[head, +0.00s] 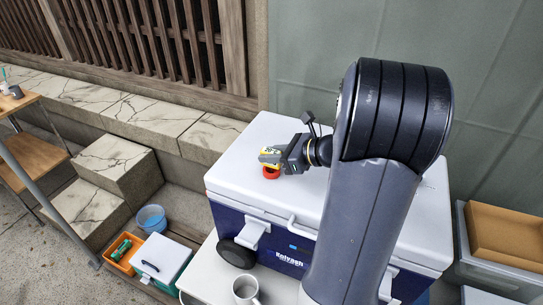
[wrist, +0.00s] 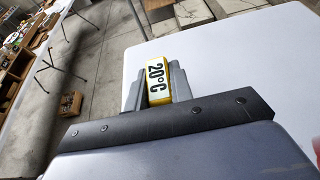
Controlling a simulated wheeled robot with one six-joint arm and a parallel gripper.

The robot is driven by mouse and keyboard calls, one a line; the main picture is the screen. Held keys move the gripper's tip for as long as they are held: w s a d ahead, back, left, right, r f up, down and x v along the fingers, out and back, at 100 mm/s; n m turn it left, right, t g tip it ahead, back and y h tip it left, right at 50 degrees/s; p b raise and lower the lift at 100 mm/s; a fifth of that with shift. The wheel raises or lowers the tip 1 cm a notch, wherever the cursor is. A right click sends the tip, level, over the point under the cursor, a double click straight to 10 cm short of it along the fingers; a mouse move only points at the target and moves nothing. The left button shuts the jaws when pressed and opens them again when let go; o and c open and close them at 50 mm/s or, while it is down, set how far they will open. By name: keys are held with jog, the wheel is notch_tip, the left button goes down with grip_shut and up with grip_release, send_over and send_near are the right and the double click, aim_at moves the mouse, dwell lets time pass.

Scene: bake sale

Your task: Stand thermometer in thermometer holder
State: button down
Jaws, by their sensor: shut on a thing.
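My gripper (head: 281,158) is shut on the thermometer (head: 270,152), a small yellow piece with a white face. In the wrist view the thermometer (wrist: 156,82) sits between the grey fingers, its face reading "20°C". A small red round piece (head: 271,173), which looks like the thermometer holder, is on the white lid of the cooler just below the gripper in the head view. The gripper and thermometer partly cover it. I cannot tell whether the thermometer touches it. A sliver of red (wrist: 317,148) shows at the right edge of the wrist view.
The blue cooler (head: 262,240) with its white lid (head: 238,150) is mostly clear on top. A mug (head: 246,291) stands on a pale surface in front of it. A blue bucket (head: 151,218) and a small white box (head: 160,258) are at lower left. Crates (head: 500,272) stand at right.

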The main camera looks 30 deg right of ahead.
jog(key=shift+f, duration=0.45)
jog(key=shift+f, duration=0.3)
jog(key=c, duration=1.3)
grip_release()
jog(key=shift+o, duration=0.2)
jog(key=shift+r, duration=0.1)
jog(key=b+v, duration=0.1)
jog(key=v, duration=0.2)
jog(key=b+v, duration=0.1)
jog(key=v, duration=0.7)
jog(key=shift+s+f+b, duration=0.15)
jog(key=shift+f+b, duration=0.2)
jog(key=shift+b, duration=0.05)
